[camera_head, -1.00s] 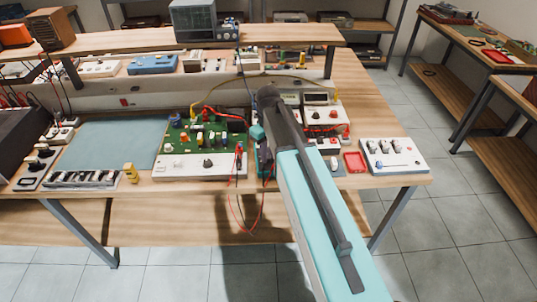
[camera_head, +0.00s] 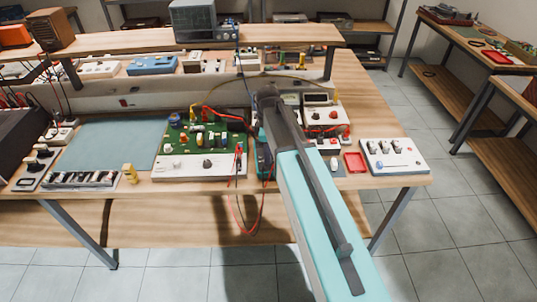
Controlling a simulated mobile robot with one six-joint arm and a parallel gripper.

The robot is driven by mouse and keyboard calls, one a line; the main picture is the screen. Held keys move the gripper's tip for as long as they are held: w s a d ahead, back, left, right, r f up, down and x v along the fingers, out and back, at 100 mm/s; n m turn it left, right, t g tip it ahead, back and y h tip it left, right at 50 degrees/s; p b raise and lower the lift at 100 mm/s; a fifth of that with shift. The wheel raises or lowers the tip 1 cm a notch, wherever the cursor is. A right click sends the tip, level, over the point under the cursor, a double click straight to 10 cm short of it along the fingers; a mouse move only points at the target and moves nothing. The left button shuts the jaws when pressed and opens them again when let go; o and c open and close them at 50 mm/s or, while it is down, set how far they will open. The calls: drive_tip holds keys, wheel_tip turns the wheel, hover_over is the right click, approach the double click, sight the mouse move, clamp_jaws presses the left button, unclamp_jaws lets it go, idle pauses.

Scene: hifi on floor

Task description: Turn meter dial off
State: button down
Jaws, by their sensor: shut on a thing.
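The meter (camera_head: 264,170) stands at the bench's front edge, right of the green circuit board. Only a narrow strip of its dark and teal case shows beside my arm, with red leads near it. Its dial face is hidden behind my arm, so its setting cannot be read. My gripper (camera_head: 262,138) is down at the meter, mostly hidden behind my dark and teal arm link. It is shut on the dial, though the fingertips and the contact are covered.
The green circuit board (camera_head: 207,138) is close on the left. Red leads (camera_head: 262,208) hang over the front edge. A red tray (camera_head: 355,162) and a white switch panel (camera_head: 393,156) lie to the right. A raised shelf (camera_head: 130,47) runs behind.

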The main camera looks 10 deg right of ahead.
idle(0.5)
drive_tip(key=c, duration=1.6)
unclamp_jaws()
drive_tip(key=shift+o, duration=0.2)
drive_tip(key=shift+r, duration=0.15)
wheel_tip(320, 180, up, 14)
drive_tip(key=b, duration=0.3)
drive_tip(key=shift+f, duration=0.25)
drive_tip(key=shift+s, duration=0.1)
